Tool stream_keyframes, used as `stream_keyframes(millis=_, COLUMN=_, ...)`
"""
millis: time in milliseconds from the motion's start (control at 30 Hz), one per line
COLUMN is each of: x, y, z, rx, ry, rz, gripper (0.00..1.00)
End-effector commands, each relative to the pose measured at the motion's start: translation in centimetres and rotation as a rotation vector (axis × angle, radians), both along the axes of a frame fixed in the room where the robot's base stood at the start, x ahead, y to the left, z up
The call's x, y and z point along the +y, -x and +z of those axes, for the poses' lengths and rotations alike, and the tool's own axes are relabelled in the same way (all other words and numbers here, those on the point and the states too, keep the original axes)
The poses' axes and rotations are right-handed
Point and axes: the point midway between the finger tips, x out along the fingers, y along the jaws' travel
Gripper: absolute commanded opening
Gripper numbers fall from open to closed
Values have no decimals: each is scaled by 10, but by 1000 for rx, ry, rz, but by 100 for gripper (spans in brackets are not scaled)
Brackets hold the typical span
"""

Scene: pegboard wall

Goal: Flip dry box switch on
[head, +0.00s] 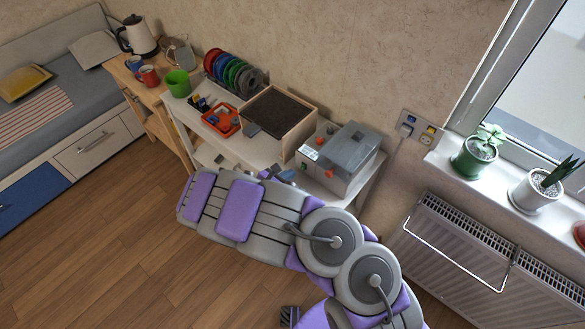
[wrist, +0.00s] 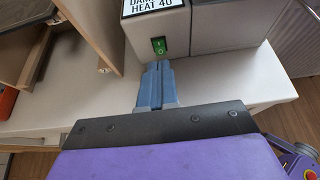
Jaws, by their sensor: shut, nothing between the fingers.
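The dry box is a grey box with a clear-looking lid on the white table in the head view (head: 345,155). Its lower front fills the top of the wrist view (wrist: 218,30), with a label reading "HEAT 40". A green rocker switch (wrist: 159,45) sits on that front face below the label. My gripper (wrist: 157,66) is shut and empty, its blue fingers pointing at the face just below the switch. I cannot tell whether the tips touch the box.
The white table (wrist: 235,85) is clear in front of the box. An open wooden box (head: 278,120) stands close to its left. An orange tray (head: 221,119) and filament spools (head: 232,73) are further left. A radiator (head: 480,255) and potted plants are at the right.

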Motion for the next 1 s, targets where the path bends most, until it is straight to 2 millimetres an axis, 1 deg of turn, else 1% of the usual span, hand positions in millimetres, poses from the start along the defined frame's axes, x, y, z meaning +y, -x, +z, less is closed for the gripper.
stream_keyframes(millis=33, x=9, y=6, z=15, rx=-7, ry=-2, rz=7, gripper=0)
stream_keyframes(millis=100, x=16, y=14, z=26, rx=-7, ry=-3, rz=7, gripper=0)
stream_keyframes(millis=300, x=26, y=36, z=52, rx=-5, ry=-10, rz=4, gripper=0)
stream_keyframes(millis=400, x=30, y=43, z=61, rx=-5, ry=-9, rz=2, gripper=0)
stream_keyframes(millis=500, x=35, y=47, z=65, rx=-4, ry=-7, rz=1, gripper=0)
stream_keyframes(millis=667, x=42, y=50, z=66, rx=-2, ry=-3, rz=1, gripper=0)
stream_keyframes(millis=1000, x=39, y=50, z=66, rx=-3, ry=-4, rz=1, gripper=0)
